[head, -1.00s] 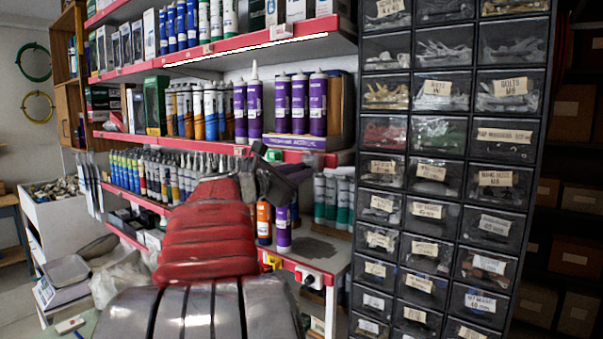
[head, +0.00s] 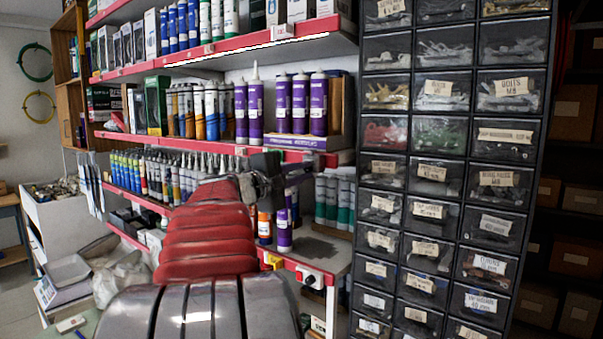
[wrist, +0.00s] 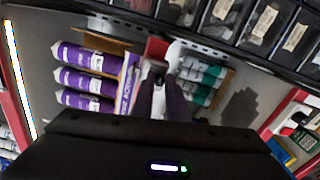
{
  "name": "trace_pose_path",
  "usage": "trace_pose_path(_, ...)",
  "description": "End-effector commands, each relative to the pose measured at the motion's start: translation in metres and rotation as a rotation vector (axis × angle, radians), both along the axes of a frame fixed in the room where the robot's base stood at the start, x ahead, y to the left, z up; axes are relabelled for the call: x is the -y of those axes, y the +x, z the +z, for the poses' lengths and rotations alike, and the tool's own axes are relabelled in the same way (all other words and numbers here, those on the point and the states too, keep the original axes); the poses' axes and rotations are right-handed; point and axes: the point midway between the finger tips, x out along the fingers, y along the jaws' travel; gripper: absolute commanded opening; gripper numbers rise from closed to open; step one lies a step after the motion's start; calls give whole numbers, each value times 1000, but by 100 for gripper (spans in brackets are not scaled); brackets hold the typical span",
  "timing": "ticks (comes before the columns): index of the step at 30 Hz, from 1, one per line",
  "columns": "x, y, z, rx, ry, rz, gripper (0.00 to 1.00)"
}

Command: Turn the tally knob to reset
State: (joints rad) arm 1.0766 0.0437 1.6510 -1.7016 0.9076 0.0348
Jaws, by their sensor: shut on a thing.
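A small white box with a black knob (head: 311,280) and a red part sits on the red front edge of the lower shelf; I take this to be the tally knob. It also shows at the right edge of the wrist view (wrist: 299,118). My gripper (head: 300,172) is in front of the shelves, above and apart from the knob. In the wrist view my gripper (wrist: 159,78) is shut on a small pale thing (wrist: 159,98), mostly hidden between the fingers. What it is I cannot tell.
Purple tubes (head: 300,103) stand on the middle shelf (head: 325,158) close to my gripper. A tall drawer cabinet (head: 455,90) rises on the right. An orange-labelled bottle (head: 264,226) stands left of the knob.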

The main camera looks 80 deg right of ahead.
Motion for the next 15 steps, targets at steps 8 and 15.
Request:
trace_pose_path(8, 1, -1, -6, 188, -73, -6, 0)
trace_pose_path(15, 2, -1, -6, 271, -110, -4, 0)
